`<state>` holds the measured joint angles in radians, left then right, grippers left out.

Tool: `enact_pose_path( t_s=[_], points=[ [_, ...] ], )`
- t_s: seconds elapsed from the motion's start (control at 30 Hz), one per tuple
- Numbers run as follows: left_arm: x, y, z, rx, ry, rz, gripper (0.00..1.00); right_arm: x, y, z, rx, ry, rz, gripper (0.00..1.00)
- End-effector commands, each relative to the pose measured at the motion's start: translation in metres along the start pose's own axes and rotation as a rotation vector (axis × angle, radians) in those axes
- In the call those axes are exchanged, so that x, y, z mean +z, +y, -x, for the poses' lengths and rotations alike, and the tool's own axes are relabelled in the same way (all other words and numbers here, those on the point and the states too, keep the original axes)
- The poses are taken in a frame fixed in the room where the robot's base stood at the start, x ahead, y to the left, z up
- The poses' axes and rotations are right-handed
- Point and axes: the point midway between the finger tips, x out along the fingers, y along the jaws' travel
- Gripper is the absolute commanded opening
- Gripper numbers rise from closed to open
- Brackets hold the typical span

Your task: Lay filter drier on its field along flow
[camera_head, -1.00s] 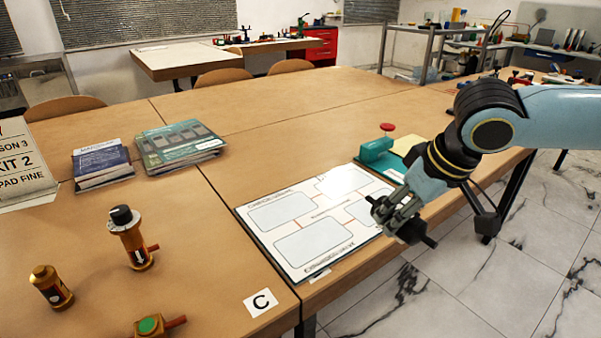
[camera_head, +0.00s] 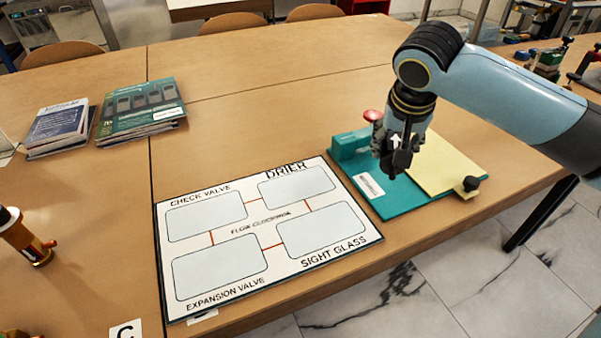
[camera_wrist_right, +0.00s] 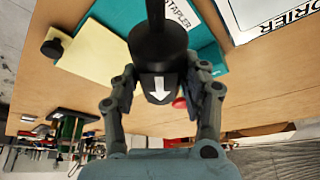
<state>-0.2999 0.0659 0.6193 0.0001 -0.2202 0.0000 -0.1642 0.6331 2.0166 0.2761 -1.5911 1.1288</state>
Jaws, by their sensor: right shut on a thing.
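My right gripper (camera_head: 397,158) is shut on the black filter drier (camera_wrist_right: 160,65), a dark cylinder with a narrower stem. A white arrow on it points toward the gripper's palm in the right wrist view. In the head view the gripper hangs above the green stapler mat, right of the board. The white flow board (camera_head: 222,237) lies flat on the table. Its DRIER field (camera_head: 297,187) is the upper right box, bare, with red lines linking the boxes clockwise. The other fields look bare too. The left gripper is out of view.
Booklets (camera_head: 140,108) lie at left. A brass valve (camera_head: 24,236) stands at the left edge. The table behind the board is clear.

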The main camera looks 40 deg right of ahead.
Motion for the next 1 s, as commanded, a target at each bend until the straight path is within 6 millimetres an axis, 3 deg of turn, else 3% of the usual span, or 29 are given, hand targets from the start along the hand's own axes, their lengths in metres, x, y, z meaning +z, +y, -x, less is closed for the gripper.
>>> enact_pose_path(
  t_s=[0.1, 0.3, 0.53, 0.67, 1.0],
  points=[
    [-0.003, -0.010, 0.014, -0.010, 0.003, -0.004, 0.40, 0.013, -0.020, 0.007, 0.106, -0.011, -0.292, 0.05],
    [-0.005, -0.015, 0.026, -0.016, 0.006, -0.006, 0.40, 0.049, -0.055, 0.031, 0.264, -0.010, -0.661, 0.05],
    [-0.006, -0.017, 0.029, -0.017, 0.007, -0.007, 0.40, 0.069, -0.079, 0.048, 0.340, -0.001, -0.829, 0.05],
    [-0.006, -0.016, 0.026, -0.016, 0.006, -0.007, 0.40, 0.063, -0.095, 0.033, 0.346, 0.001, -0.839, 0.05],
    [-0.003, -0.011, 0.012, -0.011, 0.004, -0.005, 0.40, 0.034, -0.153, -0.030, 0.345, 0.000, -0.836, 0.05]
  ],
)
